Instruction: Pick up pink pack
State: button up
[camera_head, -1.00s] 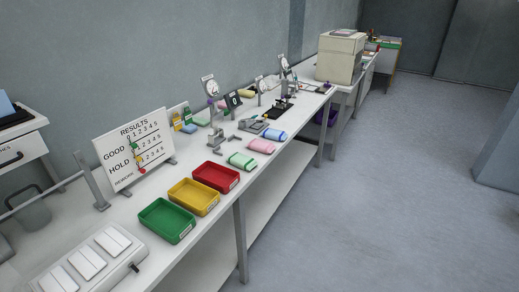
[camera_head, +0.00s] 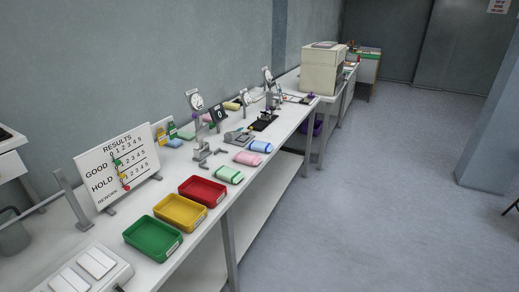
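The pink pack (camera_head: 247,158) lies flat near the front edge of the long white bench. It lies between a green pack (camera_head: 229,175) on the nearer side and a blue pack (camera_head: 260,146) on the farther side. Nothing covers it. Another small pinkish thing sits farther back by the dial gauges, too small to make out. My gripper is not in view.
Red (camera_head: 202,191), yellow (camera_head: 180,212) and green (camera_head: 153,238) trays line the bench's near part. A results board (camera_head: 118,167) stands behind them. Dial gauges (camera_head: 194,101) and metal fixtures stand behind the packs. A beige machine (camera_head: 322,69) is at the far end. The floor (camera_head: 370,200) at right is clear.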

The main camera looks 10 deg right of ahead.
aim_at(249, 159)
jog(key=i+l+u, duration=0.1)
jog(key=u, duration=0.6)
jog(key=l+u, duration=0.35)
jog(key=l, duration=0.4)
jog(key=l+u, duration=0.4)
jog(key=l, duration=1.3)
